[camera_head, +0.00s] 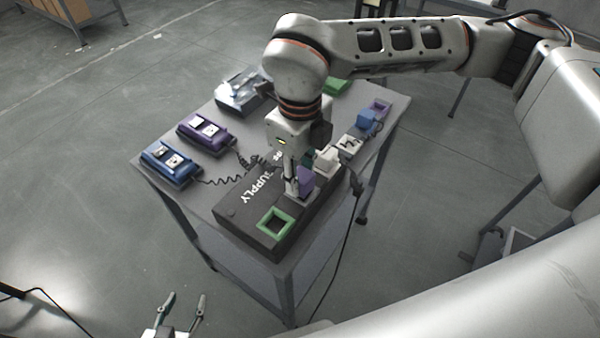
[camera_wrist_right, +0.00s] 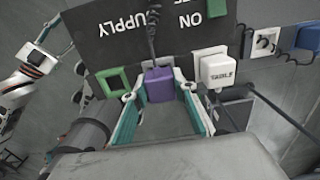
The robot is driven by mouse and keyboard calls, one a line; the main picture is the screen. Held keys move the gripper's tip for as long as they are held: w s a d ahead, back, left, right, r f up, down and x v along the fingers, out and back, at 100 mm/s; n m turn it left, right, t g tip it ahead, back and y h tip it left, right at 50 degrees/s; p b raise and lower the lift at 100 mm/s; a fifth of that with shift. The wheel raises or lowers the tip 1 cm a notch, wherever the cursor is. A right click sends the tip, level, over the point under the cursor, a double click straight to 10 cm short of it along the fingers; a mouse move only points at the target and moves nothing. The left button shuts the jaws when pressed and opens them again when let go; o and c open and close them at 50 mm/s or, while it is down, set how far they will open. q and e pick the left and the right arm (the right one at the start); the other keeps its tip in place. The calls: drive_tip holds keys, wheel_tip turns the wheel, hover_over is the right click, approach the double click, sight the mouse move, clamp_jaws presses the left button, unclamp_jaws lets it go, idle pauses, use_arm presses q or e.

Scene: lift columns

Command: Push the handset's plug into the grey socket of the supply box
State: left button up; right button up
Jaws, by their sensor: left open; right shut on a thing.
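The dark supply box (camera_head: 240,208) lies on the table's near end, with a green-rimmed socket (camera_head: 275,222) at its near corner. My right gripper (camera_head: 300,188) is shut on a purple plug (camera_wrist_right: 159,85), holding it over the box's socket row, between the green socket and a white plug marked TABLE (camera_wrist_right: 217,71). A dark coiled cord (camera_wrist_right: 152,35) runs up from the purple plug. A little grey shows behind the plug; the grey socket is mostly hidden, and I cannot tell whether the plug touches it. My left gripper (camera_head: 180,315) is open and empty, low in front of the table.
A purple handset (camera_head: 205,131), a blue handset (camera_head: 169,162) and a third unit (camera_head: 242,92) stand along the table's left side (camera_head: 150,158). A cable hangs off the right side.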

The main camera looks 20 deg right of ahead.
sight(300, 173)
drive_tip(key=shift+f+b, duration=0.35)
drive_tip(key=shift+f, duration=0.15)
idle(0.4)
drive_tip(key=o, duration=1.1)
drive_tip(key=shift+o, duration=1.1)
drive_tip(key=shift+r+p, duration=0.7)
drive_tip(key=shift+r, duration=0.6)
drive_tip(key=shift+r+p, duration=1)
drive_tip(key=shift+r, duration=1.25)
